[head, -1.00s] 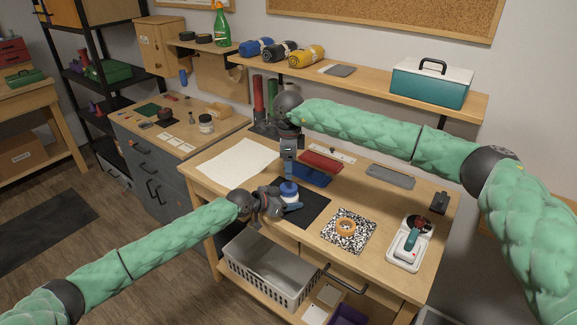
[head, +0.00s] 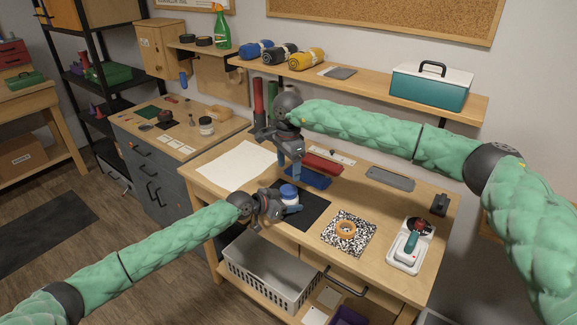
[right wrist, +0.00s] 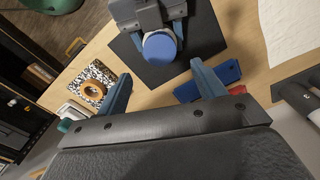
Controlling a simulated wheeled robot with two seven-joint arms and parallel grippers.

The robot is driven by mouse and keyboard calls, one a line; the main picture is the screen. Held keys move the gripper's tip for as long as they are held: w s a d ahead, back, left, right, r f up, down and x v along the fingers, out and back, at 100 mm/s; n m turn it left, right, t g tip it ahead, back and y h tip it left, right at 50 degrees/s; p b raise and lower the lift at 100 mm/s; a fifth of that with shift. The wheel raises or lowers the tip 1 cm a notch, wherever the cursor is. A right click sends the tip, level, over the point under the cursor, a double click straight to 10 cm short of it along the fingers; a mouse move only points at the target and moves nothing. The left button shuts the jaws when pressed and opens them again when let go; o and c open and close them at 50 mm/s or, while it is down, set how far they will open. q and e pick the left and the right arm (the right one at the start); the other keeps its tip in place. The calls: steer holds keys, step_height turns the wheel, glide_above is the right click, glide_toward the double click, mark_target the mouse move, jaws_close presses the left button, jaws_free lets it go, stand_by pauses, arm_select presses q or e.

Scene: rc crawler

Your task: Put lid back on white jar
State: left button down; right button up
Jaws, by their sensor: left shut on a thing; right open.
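The white jar (head: 290,200) stands on the black mat (head: 314,208), with the blue lid (head: 289,190) on its top. The lid also shows in the right wrist view (right wrist: 160,48), covering the jar's mouth; I cannot tell how tightly it sits. My left gripper (head: 283,209) is shut on the jar, coming from the left; its fingers show beside the jar in the right wrist view (right wrist: 160,30). My right gripper (head: 290,173) is open and empty, behind and above the jar. Its two fingers show apart in the right wrist view (right wrist: 162,88), clear of the lid.
Blue and red trays (head: 308,178) lie behind the mat. A white sheet (head: 236,164) is left. An orange tape ring (head: 345,229) sits on a speckled square (head: 361,243) at right, near a white device (head: 402,260). A grey basket (head: 268,285) is below.

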mark_target(288, 189)
steer(key=shift+f, duration=4.05)
steer(key=shift+c, duration=0.4)
steer(key=c, duration=0.9)
steer(key=m, duration=0.5)
steer(key=shift+c, duration=0.2)
steer(key=m, duration=0.4)
steer(key=shift+m, duration=0.4)
